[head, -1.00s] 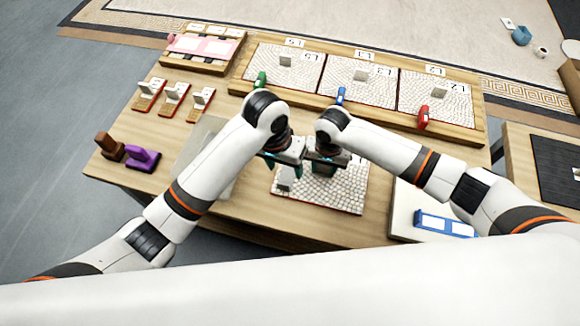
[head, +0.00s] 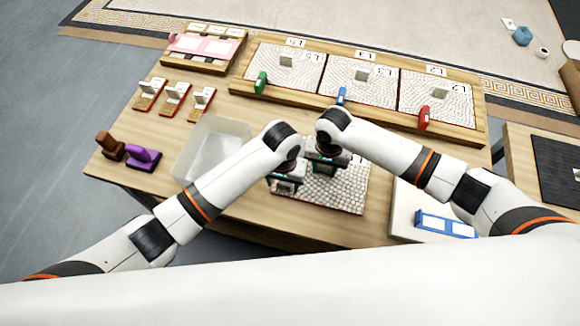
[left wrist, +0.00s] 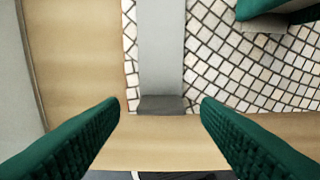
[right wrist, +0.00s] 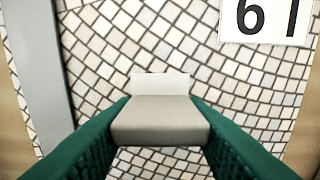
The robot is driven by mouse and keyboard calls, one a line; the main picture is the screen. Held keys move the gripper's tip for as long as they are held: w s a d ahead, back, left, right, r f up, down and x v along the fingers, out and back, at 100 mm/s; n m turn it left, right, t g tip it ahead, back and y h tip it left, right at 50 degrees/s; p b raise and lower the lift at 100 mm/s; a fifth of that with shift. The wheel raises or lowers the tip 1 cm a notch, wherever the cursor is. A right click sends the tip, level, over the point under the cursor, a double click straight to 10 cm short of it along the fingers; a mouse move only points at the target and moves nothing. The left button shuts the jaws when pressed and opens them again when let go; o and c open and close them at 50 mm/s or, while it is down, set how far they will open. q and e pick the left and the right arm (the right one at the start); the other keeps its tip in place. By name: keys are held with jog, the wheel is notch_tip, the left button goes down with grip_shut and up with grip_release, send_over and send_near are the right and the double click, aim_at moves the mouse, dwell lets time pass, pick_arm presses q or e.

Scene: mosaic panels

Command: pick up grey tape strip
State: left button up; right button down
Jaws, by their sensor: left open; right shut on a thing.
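The grey tape strip (left wrist: 162,45) lies along the edge of a mosaic panel (head: 340,192) in the left wrist view. Its near end has a darker grey tab (left wrist: 162,104). The strip also shows at the left of the right wrist view (right wrist: 38,70). My left gripper (head: 284,184) is open, with its fingers (left wrist: 160,108) on either side of the tab, apart from it. My right gripper (head: 325,166) is shut on a pale grey block (right wrist: 160,118) over the panel. In the head view the grippers hide most of the strip.
A white label reading 61 (right wrist: 265,20) lies on the panel. A clear tray (head: 213,150) stands left of my left arm. Behind are a rack of mosaic panels (head: 480,138) and coloured clips, including a red one (head: 424,118). A purple stamp (head: 143,158) stands at left.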

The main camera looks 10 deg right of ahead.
pick_arm(q)
jog(key=shift+f, duration=0.85)
jog(key=shift+c, duration=0.6)
jog(key=c, duration=0.9)
jog(key=shift+r, duration=0.1)
notch_tip(320, 180, up, 9)
jog(key=shift+d+r, duration=0.1)
jog(key=shift+r, duration=0.1)
jog(key=shift+c, duration=1)
notch_tip(320, 180, up, 10)
jog(key=shift+r, duration=0.2)
dwell(0.5)
